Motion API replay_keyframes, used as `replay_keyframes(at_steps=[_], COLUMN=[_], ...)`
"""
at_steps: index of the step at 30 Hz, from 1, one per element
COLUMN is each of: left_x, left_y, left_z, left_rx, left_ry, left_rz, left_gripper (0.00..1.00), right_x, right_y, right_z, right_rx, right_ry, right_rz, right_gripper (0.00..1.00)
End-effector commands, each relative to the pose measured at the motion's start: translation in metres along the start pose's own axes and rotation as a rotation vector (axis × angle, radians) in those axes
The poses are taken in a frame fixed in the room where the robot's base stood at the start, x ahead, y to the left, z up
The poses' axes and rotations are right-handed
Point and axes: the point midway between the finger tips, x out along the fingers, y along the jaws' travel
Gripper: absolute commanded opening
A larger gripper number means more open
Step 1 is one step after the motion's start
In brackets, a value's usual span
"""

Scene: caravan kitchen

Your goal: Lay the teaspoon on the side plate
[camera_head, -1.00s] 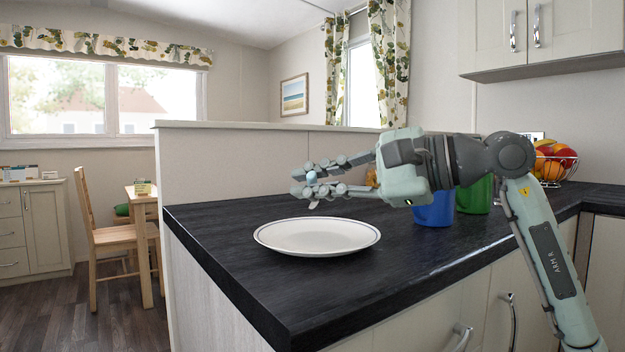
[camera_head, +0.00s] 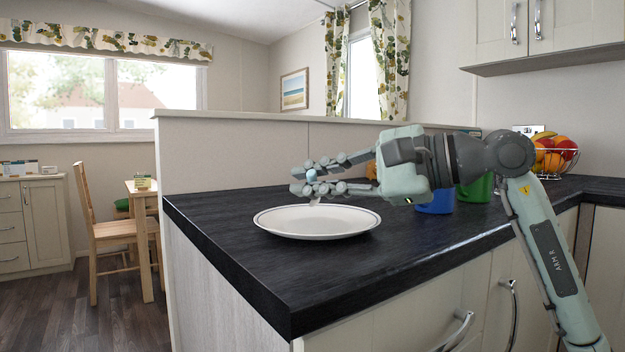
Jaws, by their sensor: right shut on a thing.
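The side plate (camera_head: 285,228), white with a thin dark rim line, lies on the dark counter. My right gripper (camera_head: 305,182) is above the plate's back part, its fingers pointing left. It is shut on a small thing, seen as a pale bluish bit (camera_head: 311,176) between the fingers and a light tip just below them. This fits the teaspoon, but most of it is hidden by the fingers. The low tip is close to the plate's back rim in the picture; I cannot tell whether they touch. My left gripper is not in view.
A blue mug (camera_head: 436,203) and a green mug (camera_head: 476,189) stand on the counter under and behind my right arm. A wire fruit basket (camera_head: 553,160) is farther right. The counter (camera_head: 240,255) is clear left and in front of the plate. A low partition (camera_head: 235,155) rises behind.

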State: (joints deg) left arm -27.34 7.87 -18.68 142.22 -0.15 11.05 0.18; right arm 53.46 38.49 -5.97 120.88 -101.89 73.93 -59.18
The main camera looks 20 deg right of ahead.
Motion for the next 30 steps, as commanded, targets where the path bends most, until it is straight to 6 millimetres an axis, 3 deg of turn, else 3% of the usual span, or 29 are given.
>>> replay_keyframes(at_steps=[3,4,9,20,23,30], left_x=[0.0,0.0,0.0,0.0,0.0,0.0], left_y=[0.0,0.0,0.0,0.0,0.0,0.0], left_z=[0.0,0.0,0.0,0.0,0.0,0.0], left_rx=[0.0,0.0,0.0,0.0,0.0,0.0], left_ry=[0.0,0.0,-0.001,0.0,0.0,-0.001], left_rz=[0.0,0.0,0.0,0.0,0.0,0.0], left_gripper=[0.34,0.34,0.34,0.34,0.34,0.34], right_x=[0.0,0.0,0.0,-0.004,-0.015,-0.065], right_y=[0.0,0.0,0.0,0.0,0.0,0.0], right_z=[0.0,0.0,0.0,-0.001,-0.001,-0.001], right_rx=[0.0,0.0,-0.001,0.0,-0.001,-0.002], right_ry=[0.0,0.0,0.001,0.002,0.004,0.006], right_rz=[0.0,0.0,0.0,-0.001,-0.001,0.0], right_gripper=[0.0,0.13,0.34,0.35,0.35,0.35])
